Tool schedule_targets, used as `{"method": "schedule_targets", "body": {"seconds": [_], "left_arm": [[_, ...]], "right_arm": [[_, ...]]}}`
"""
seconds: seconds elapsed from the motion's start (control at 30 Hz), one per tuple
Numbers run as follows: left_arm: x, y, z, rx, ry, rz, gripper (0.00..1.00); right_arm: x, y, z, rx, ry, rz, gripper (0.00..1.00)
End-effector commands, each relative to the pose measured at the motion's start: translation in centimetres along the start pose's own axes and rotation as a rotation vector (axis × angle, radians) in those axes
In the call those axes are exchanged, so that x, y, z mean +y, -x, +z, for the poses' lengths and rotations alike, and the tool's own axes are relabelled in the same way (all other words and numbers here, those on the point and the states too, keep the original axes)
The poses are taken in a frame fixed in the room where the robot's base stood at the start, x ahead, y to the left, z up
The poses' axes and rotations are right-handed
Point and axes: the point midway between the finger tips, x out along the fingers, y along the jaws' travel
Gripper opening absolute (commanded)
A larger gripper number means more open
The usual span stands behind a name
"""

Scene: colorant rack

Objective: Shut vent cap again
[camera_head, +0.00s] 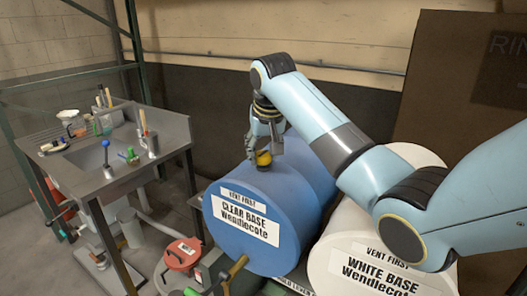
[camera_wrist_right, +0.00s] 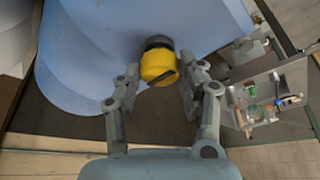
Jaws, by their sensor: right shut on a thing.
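The yellow vent cap (camera_head: 263,158) sits on top of the blue drum (camera_head: 232,190), which is labelled CLEAR BASE Wendlecote and lies on its side. In the right wrist view, the cap (camera_wrist_right: 157,66) is on a dark round fitting (camera_wrist_right: 158,42) and looks slightly tilted. My right gripper (camera_head: 261,147) reaches down from above onto the cap. Whether the cap is fully seated cannot be told. My left gripper is not in view.
A white drum (camera_head: 340,228) labelled WHITE BASE lies right of the blue one, partly behind my right arm. A metal sink bench (camera_head: 165,132) with bottles and tools stands left. A red-lidded container (camera_head: 183,252) is on the floor. A brown panel (camera_head: 480,90) stands behind right.

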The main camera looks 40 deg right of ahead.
Motion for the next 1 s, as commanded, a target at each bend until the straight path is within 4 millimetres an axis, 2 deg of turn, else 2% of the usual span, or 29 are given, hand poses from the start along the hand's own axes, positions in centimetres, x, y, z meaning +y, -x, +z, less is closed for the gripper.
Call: {"method": "schedule_targets", "body": {"seconds": [0.27,0.47,1.0], "left_arm": [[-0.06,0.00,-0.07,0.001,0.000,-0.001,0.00],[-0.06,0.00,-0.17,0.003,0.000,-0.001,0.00],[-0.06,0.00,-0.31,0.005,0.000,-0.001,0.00]], "right_arm": [[-0.09,0.03,-0.01,0.000,-0.032,0.012,0.07],[-0.15,0.06,-0.09,0.002,-0.128,0.051,0.07],[-0.37,0.04,-0.19,0.001,-0.582,0.240,0.07]]}}
